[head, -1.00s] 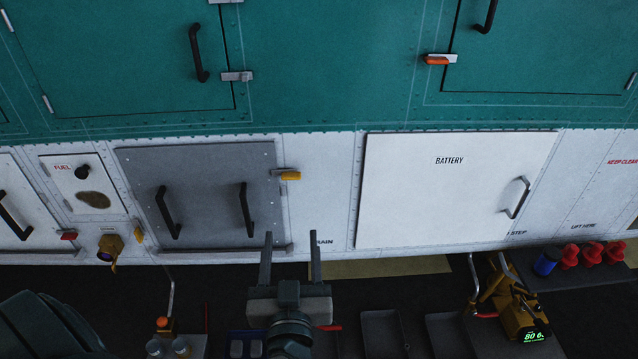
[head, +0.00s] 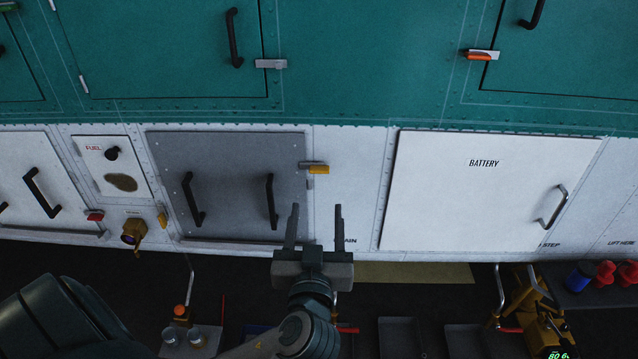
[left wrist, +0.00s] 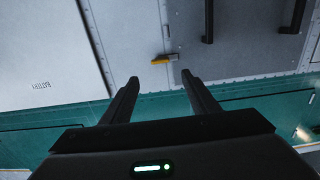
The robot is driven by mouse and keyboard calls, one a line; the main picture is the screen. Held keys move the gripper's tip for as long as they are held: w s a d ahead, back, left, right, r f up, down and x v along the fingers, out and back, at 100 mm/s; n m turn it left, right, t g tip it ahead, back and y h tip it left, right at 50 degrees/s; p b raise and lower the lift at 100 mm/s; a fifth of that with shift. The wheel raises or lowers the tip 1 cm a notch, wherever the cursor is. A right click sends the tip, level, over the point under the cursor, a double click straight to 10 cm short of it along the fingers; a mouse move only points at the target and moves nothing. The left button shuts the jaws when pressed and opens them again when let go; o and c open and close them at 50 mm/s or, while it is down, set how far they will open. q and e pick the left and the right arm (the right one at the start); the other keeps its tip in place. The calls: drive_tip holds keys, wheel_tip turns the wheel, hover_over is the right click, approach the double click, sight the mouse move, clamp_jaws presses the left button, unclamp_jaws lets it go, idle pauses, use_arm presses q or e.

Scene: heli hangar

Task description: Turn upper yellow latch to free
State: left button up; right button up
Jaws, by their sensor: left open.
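The upper yellow latch (head: 318,169) sits at the right edge of the grey panel (head: 232,170), near its top corner. Its yellow handle lies roughly level, on a grey mount. In the left wrist view the latch (left wrist: 166,58) shows just beyond and between my fingertips. My left gripper (head: 315,208) is open and empty, below the latch in the head view, fingers pointing up toward it; it also shows in the left wrist view (left wrist: 160,78). It looks apart from the latch. A second yellow latch (head: 162,219) is at the lower left of the grey panel. My right gripper is not in view.
The grey panel has two black handles (head: 271,201). The white BATTERY door (head: 450,200) is to the right. A green door with a black handle (head: 234,38) is above. Trays (head: 403,335), a yellow device (head: 545,325) and red and blue items (head: 580,275) are below.

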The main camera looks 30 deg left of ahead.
sight(319, 173)
use_arm(q)
drive_tip(key=p+x, duration=0.3)
drive_tip(key=x, duration=0.8)
drive_tip(key=shift+a+r, duration=0.1)
drive_tip(key=shift+r, duration=0.05)
drive_tip(key=shift+w+a+p, duration=0.3)
drive_tip(key=shift+w+p, duration=0.1)
drive_tip(key=c, duration=1.1)
